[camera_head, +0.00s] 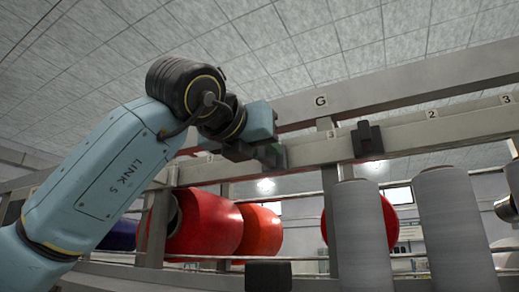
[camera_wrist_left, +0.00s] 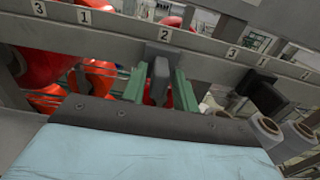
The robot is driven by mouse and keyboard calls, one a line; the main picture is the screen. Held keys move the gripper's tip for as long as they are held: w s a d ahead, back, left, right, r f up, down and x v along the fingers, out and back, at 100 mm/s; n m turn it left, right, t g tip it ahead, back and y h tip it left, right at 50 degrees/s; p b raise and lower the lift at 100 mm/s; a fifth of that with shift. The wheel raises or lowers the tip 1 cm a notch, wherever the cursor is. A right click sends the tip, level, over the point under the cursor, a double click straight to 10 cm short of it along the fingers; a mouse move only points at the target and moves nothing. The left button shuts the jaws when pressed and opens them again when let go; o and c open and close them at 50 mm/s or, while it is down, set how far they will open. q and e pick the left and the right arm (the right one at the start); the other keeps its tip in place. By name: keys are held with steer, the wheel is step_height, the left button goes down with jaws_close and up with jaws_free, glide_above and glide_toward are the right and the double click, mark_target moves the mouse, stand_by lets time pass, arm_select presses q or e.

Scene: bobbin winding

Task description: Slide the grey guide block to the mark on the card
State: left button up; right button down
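The grey guide block (camera_wrist_left: 160,80) is on the rail below the number 2 label in the left wrist view. My left gripper (camera_wrist_left: 159,88) has its two green fingers on either side of the block, with narrow gaps showing, so it looks open around it. In the head view my left gripper (camera_head: 270,154) is at the rail (camera_head: 300,153), and it hides the block there. Number labels sit along the rail, including a 3 (camera_head: 331,134) and a 2 (camera_head: 432,114). I cannot make out a separate card. My right gripper is in neither view.
A second, darker block (camera_head: 367,139) sits on the rail to the right, also in the left wrist view (camera_wrist_left: 263,92). Red spools (camera_head: 200,222) hang behind the rail. Grey bobbins (camera_head: 362,235) stand in front at right. Between gripper and darker block the rail is clear.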

arm_select(q)
steer(key=shift+o, duration=0.7)
steer(key=shift+s+a+f, duration=0.1)
steer(key=shift+s+a, duration=0.05)
steer(key=b+v, duration=0.4)
steer(key=v, duration=0.9)
steer(key=shift+b, duration=0.35)
